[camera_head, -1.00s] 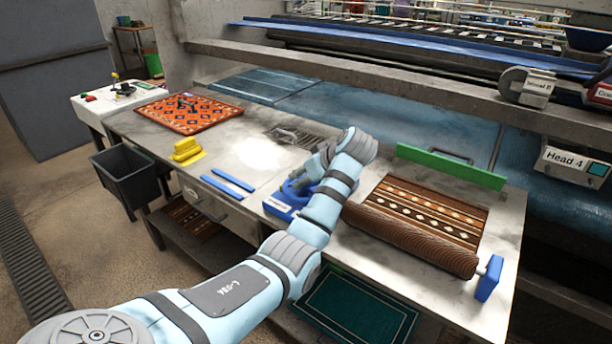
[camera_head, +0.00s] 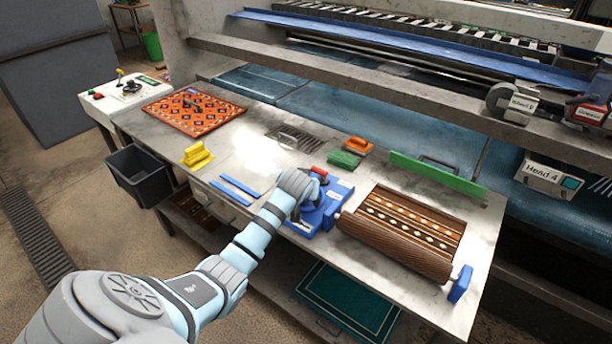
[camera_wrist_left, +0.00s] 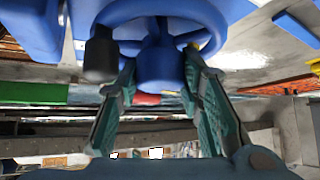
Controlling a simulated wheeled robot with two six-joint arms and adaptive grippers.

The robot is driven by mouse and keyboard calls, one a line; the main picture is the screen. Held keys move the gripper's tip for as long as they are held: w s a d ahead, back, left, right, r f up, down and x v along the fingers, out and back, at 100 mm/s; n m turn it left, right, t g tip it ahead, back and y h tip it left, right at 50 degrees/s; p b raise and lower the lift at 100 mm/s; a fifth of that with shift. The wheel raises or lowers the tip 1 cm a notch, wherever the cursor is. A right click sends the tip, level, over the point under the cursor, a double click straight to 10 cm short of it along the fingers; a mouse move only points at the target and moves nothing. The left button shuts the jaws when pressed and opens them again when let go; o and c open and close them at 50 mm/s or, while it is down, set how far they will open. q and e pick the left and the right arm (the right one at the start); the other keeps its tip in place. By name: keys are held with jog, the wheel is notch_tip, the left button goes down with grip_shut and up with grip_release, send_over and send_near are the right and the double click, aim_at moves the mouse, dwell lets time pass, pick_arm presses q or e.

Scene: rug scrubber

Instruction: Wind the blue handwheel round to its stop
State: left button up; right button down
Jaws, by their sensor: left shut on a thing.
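The blue handwheel (camera_wrist_left: 160,12) shows in the left wrist view as a rim with spokes, a round hub and a dark crank knob (camera_wrist_left: 100,55) on the left. My left gripper (camera_wrist_left: 160,68) has its two fingers on either side of the hub, shut on it. In the head view the wheel (camera_head: 312,213) is partly hidden by my left wrist, on a blue base (camera_head: 338,192) on the metal bench. The gripper fingers are mostly hidden there. My right gripper is not in view.
A rolled brown rug (camera_head: 395,245) lies right of the base. A green block (camera_head: 344,160) and an orange one (camera_head: 358,145) sit behind it. Blue strips (camera_head: 238,188), yellow blocks (camera_head: 196,154) and a patterned rug (camera_head: 193,112) lie left. A grey bin (camera_head: 140,175) stands beside the bench.

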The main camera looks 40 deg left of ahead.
pick_arm(q)
jog(key=shift+s+a+r+m+t+h+p, duration=0.1)
jog(key=shift+r+m+t+h+p, duration=0.15)
jog(key=shift+m+h+p, duration=0.5)
jog(key=shift+f+m+h, duration=0.1)
jog(key=shift+m+h, duration=0.15)
jog(key=shift+m, duration=0.4)
jog(key=shift+a+f+m+t+h, duration=0.15)
jog(key=shift+m+t+h, duration=0.2)
jog(key=shift+m+h, duration=0.45)
jog(key=shift+f+m, duration=0.1)
jog(key=shift+m, duration=0.5)
jog(key=m+g+h+b, duration=0.1)
jog(key=m+h+b, duration=0.2)
jog(key=b, duration=0.5)
jog(key=m+g+h+b, duration=0.1)
jog(key=m+h+b, duration=0.3)
jog(key=b, duration=0.5)
jog(key=shift+f+m+g, duration=0.1)
jog(key=shift+m+g, duration=0.3)
jog(key=shift+m, duration=0.9)
jog(key=shift+m+g+h+b, duration=0.3)
jog(key=shift+m+h+b, duration=0.15)
jog(key=shift+b, duration=0.4)
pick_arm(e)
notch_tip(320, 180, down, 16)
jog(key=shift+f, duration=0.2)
pick_arm(q)
jog(key=o, duration=0.9)
jog(key=shift+c, duration=0.2)
